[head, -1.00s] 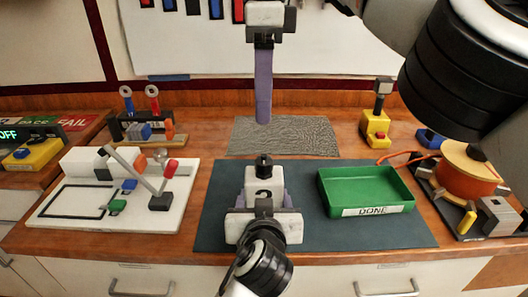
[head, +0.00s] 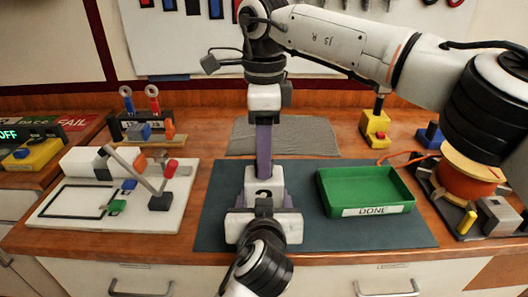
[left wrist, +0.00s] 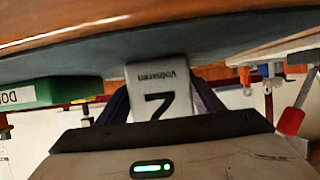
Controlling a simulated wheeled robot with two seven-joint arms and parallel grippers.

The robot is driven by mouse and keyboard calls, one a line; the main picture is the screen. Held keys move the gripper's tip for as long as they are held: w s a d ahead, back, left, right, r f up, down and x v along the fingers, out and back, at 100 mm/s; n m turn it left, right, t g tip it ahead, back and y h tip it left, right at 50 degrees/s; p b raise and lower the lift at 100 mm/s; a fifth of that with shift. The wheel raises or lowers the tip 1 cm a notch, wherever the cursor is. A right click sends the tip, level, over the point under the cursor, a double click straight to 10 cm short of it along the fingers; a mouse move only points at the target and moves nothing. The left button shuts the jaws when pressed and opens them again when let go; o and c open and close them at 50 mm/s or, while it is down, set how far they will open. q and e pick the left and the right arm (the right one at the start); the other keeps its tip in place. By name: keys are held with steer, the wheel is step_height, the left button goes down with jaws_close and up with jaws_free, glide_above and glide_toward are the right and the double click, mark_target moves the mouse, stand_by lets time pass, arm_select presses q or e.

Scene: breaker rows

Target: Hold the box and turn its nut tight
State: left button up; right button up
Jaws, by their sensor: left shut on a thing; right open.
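The white box (head: 262,180), marked with a dark digit, stands upright over the dark mat (head: 325,232). My left gripper (head: 263,198) is shut on the box, a purple finger on each side. The box also shows upside down between those fingers in the left wrist view (left wrist: 158,82). My right gripper (head: 264,168) points straight down at the top of the box, its purple fingers seen edge-on. It is open. The black nut on top of the box is hidden behind the right fingers, so I cannot tell whether they touch it.
A green tray (head: 366,211) labelled DONE sits right of the box on the mat. A white board with a lever (head: 150,183) lies to the left. A grey textured mat (head: 308,135) lies behind. An orange spool (head: 465,182) stands at the right.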

arm_select(q)
steer(key=shift+r, duration=0.1)
arm_select(e)
steer(key=shift+f, duration=0.1)
steer(key=c, duration=1.1)
steer(key=shift+o, duration=0.2)
steer(key=shift+m, duration=0.3)
steer(key=m, duration=0.5)
steer(key=shift+m, duration=0.3)
steer(key=m, duration=0.5)
steer(key=shift+m, duration=0.3)
steer(key=m, duration=1.3)
steer(key=shift+m, duration=0.3)
